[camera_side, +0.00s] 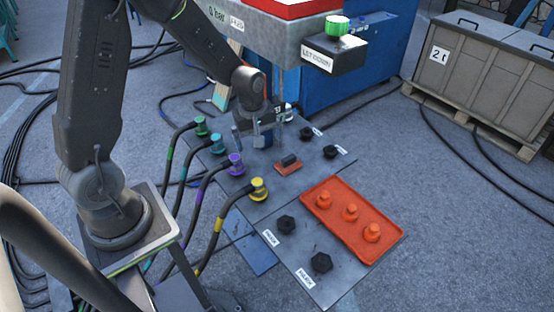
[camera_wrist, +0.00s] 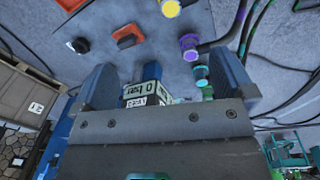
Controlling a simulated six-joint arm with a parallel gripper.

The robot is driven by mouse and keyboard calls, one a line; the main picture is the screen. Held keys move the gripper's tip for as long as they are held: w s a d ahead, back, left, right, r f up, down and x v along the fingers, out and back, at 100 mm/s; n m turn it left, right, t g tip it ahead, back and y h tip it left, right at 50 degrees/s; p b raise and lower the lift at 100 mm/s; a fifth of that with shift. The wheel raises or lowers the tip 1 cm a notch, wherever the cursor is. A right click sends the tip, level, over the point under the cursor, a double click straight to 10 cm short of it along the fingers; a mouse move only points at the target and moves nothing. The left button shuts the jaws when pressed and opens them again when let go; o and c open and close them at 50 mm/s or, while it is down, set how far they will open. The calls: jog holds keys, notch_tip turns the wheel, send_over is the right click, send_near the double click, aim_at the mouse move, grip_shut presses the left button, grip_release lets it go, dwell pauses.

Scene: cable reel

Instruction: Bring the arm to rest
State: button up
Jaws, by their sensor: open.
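My gripper (camera_side: 268,130) hangs over the far part of the grey panel (camera_side: 262,212) in the side view, in front of the blue machine. In the wrist view its two fingers stand wide apart, and my gripper (camera_wrist: 165,82) is open with nothing visibly clasped. A block marked "0 bar" (camera_wrist: 148,95) shows between the fingers; I cannot tell how far off it is. The yellow connector (camera_side: 259,189), purple connector (camera_side: 236,163), teal connector (camera_side: 217,143) and green connector (camera_side: 201,125) sit along the panel's left side with hoses attached.
An orange tray (camera_side: 333,193) holds three orange caps. Black knobs (camera_side: 286,223) and a small orange block with a dark handle (camera_side: 288,163) are on the panel. The blue machine (camera_side: 350,75) bears a green button (camera_side: 337,25). A crate (camera_side: 480,75) stands at the right. Cables cross the floor.

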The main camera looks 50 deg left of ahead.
jog(key=s+d+r+m+t, duration=0.1)
jog(key=s+d+r+m, duration=0.2)
jog(key=r, duration=0.4)
jog(key=s+d+r+m+t, duration=0.1)
jog(key=s+d+r+m, duration=0.15)
jog(key=r, duration=0.35)
jog(key=s+d+r+m+t, duration=0.2)
jog(key=s+d+r+m, duration=0.2)
jog(key=s+r+m, duration=0.4)
jog(key=s+m, duration=0.1)
jog(key=s, duration=0.2)
jog(key=shift+s, duration=0.15)
jog(key=shift+c, duration=0.5)
